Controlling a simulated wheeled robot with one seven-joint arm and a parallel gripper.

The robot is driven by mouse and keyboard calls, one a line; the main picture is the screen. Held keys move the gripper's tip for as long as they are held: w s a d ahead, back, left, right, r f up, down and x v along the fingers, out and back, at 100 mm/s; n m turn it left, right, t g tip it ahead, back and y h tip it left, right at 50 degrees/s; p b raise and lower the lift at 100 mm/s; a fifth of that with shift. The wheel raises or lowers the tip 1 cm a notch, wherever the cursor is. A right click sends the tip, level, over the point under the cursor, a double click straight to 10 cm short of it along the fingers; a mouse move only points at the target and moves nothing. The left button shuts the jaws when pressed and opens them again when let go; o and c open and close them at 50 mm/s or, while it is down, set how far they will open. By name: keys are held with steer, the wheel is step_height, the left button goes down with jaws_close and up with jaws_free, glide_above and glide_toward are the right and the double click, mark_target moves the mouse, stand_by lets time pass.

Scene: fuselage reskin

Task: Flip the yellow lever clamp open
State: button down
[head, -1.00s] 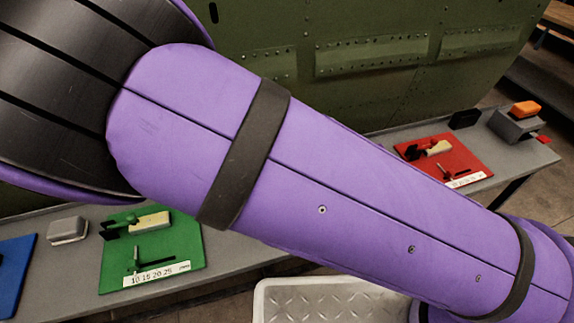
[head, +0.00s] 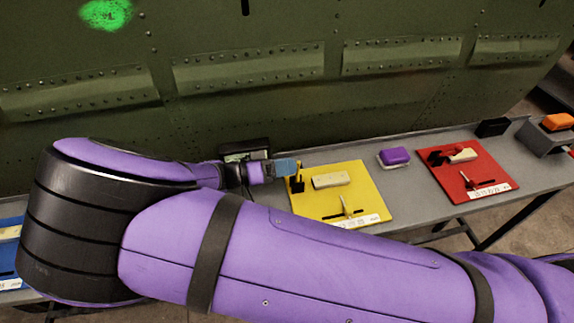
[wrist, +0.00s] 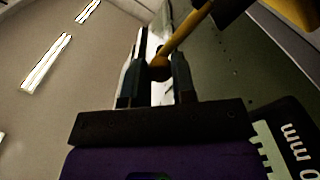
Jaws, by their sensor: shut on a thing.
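The yellow board (head: 365,205) lies on the grey bench, with a pale block (head: 331,179) and a small dark slot with a pale pin on it. The clamp's yellow lever (head: 299,169) stands up at the board's far left corner. My gripper (head: 290,168) reaches in from the left at that corner. In the wrist view my gripper (wrist: 160,66) has its two dark fingers closed around the dark, rounded end of the yellow lever (wrist: 187,35). The lever slants up to the right from there. The clamp's base is mostly hidden by the fingers.
A purple block (head: 394,156) sits right of the yellow board. Beyond it are a red board (head: 465,172) with its clamp and a grey bin with an orange block (head: 558,122). The riveted green fuselage (head: 300,60) rises behind the bench. My arm covers the front.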

steer(key=c, duration=0.9)
jaws_free()
steer(key=shift+c, duration=0.2)
steer(key=v, duration=0.7)
steer(key=shift+a, duration=0.3)
